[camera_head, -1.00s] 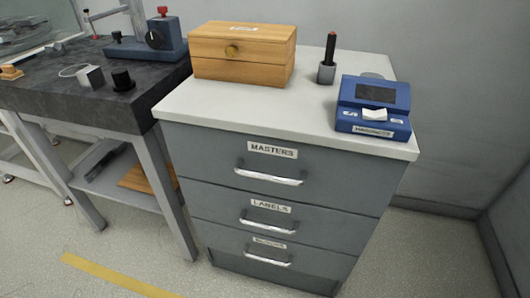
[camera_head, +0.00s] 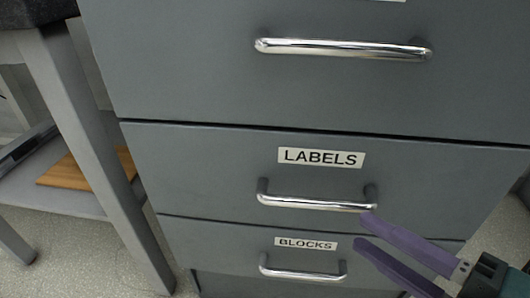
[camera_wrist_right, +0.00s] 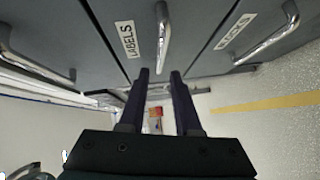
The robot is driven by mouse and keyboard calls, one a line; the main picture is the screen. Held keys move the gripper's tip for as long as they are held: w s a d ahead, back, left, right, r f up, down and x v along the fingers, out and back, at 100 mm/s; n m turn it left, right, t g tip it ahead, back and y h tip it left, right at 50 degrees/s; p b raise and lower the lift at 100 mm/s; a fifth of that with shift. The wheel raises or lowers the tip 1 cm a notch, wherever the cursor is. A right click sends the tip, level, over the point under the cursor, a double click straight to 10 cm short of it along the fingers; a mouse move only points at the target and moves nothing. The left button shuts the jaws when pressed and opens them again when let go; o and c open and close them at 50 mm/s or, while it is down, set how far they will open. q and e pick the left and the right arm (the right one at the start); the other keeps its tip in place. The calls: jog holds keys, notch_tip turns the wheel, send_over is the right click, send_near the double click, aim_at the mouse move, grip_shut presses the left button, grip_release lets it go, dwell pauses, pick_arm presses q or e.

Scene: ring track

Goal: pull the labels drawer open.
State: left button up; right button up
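The labels drawer (camera_head: 215,172) is the grey middle drawer, with a white LABELS plate (camera_head: 321,158) and a chrome bar handle (camera_head: 315,202). It is shut, flush with the cabinet front. My right gripper (camera_head: 364,231) has two purple fingers, apart and empty, near the right end of this handle. In the right wrist view the handle (camera_wrist_right: 163,38) lies ahead of the gripper (camera_wrist_right: 159,73), lined up with the gap between the fingertips. I cannot tell if the fingers touch the handle. My left gripper is in neither view.
The drawer above, with its own chrome handle (camera_head: 342,48), is shut. The blocks drawer (camera_head: 215,240) below is also shut, its handle (camera_head: 302,273) close under my right gripper. A grey table leg (camera_head: 95,150) stands at the left, with a wooden board (camera_head: 80,172) on a shelf behind it.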

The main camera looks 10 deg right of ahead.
aim_at(320, 208)
jog(key=b+x, duration=0.3)
jog(key=x, duration=0.5)
jog(key=shift+w+a+f+b, duration=0.15)
jog(key=shift+a+b, duration=0.05)
jog(key=shift+b, duration=0.15)
jog(key=shift+w+a, duration=0.25)
jog(key=shift+w, duration=0.2)
grip_shut()
dwell(0.7)
